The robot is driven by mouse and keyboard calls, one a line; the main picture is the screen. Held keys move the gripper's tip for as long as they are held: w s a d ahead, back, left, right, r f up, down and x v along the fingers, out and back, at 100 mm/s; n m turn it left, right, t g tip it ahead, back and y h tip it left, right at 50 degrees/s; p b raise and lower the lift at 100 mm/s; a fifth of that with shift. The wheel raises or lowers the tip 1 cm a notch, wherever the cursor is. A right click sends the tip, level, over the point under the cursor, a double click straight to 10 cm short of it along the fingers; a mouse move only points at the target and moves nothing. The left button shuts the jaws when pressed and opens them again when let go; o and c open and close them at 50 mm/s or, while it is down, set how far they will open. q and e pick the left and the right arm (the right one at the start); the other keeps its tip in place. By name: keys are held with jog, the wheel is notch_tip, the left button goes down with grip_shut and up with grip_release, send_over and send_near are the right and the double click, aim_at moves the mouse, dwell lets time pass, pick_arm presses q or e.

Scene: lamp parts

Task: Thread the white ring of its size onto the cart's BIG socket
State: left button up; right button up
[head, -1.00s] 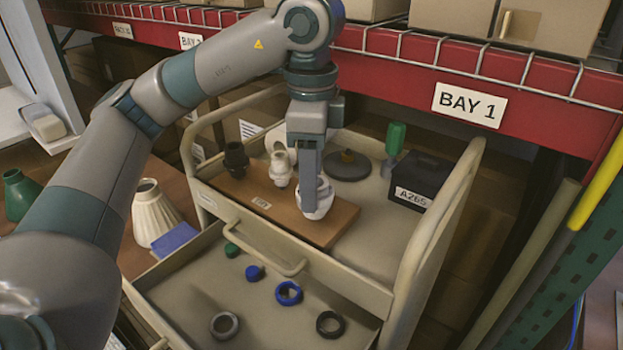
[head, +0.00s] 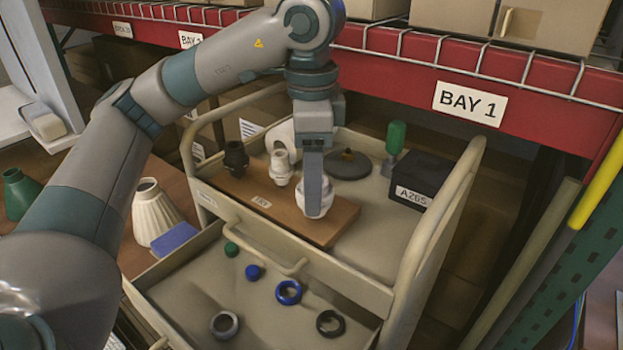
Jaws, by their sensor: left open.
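My left gripper (head: 314,200) points straight down over the right part of the cart's wooden board (head: 300,231). It is open, with its fingers at a white socket (head: 325,207), the biggest-looking one on the board. The fingers hide much of this socket. White material shows on both sides of them, but I cannot tell ring from socket there. A smaller cream-white socket (head: 281,169) and a black socket (head: 236,160) stand upright to the left on the same board. No separate loose white ring shows clearly. My right gripper is not in view.
The open drawer (head: 190,286) holds several rings and caps, including a blue ring (head: 288,292), a grey ring (head: 224,324) and a black ring (head: 330,323). A black box (head: 420,182) and a green-handled tool (head: 395,140) stand right of the board. The cart's handle (head: 440,235) rises at right.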

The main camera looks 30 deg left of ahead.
pick_arm(q)
jog(key=n, duration=0.4)
jog(key=shift+n, duration=0.4)
jog(key=shift+s+d+n, duration=0.1)
jog(key=shift+n, duration=0.5)
jog(key=n, duration=0.5)
jog(key=shift+d+n+b, duration=0.1)
jog(key=shift+n+b, duration=0.2)
jog(key=shift+b, duration=0.05)
jog(key=c, duration=0.9)
jog(key=m, duration=0.6)
jog(key=shift+m, duration=0.3)
jog(key=shift+c, duration=0.2)
jog(key=shift+m, duration=0.4)
